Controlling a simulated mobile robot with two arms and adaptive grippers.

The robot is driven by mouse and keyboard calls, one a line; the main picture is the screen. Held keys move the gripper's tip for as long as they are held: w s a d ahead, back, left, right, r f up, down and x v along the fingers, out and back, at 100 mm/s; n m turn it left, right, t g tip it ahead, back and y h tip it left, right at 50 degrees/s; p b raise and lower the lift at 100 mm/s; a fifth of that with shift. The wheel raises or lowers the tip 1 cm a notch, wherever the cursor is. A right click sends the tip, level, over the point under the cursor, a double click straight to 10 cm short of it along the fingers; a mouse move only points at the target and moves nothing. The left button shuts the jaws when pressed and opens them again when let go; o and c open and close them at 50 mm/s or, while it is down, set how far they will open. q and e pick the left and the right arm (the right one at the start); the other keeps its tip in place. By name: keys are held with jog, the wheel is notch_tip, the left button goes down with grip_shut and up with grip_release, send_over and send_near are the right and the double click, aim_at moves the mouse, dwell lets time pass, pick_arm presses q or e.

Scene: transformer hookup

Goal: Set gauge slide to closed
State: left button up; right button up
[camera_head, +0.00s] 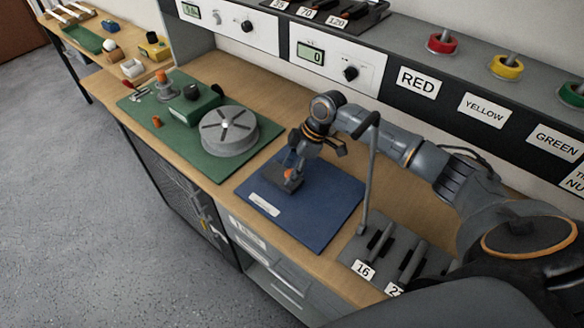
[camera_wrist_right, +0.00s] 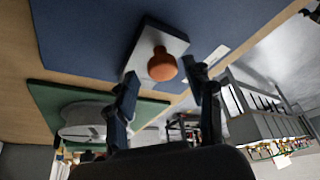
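The gauge slide shows as a grey block with an orange knob (camera_head: 288,174) on a blue board (camera_head: 331,208) in the head view. In the right wrist view the orange knob (camera_wrist_right: 162,66) stands on the grey block (camera_wrist_right: 149,42). My right gripper (camera_head: 300,158) is over the block in the head view. In the wrist view its two fingers (camera_wrist_right: 165,92) are spread apart, with the knob just beyond and between the tips. I cannot tell whether they touch it. A white label (camera_head: 264,204) lies on the board near the block. My left gripper is not in view.
A green board (camera_head: 190,136) with a round grey disc (camera_head: 229,129) lies left of the blue board. A rack of dark bars labelled 16 (camera_head: 363,270) stands to the right, with a tall grey post (camera_head: 372,180) beside it. Panels with digital displays (camera_head: 313,56) line the back.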

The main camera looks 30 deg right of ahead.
jog(key=shift+s+d+r, duration=0.1)
jog(key=shift+s+r, duration=0.05)
jog(key=v, duration=1.1)
jog(key=shift+r, duration=0.35)
jog(key=shift+d, duration=0.1)
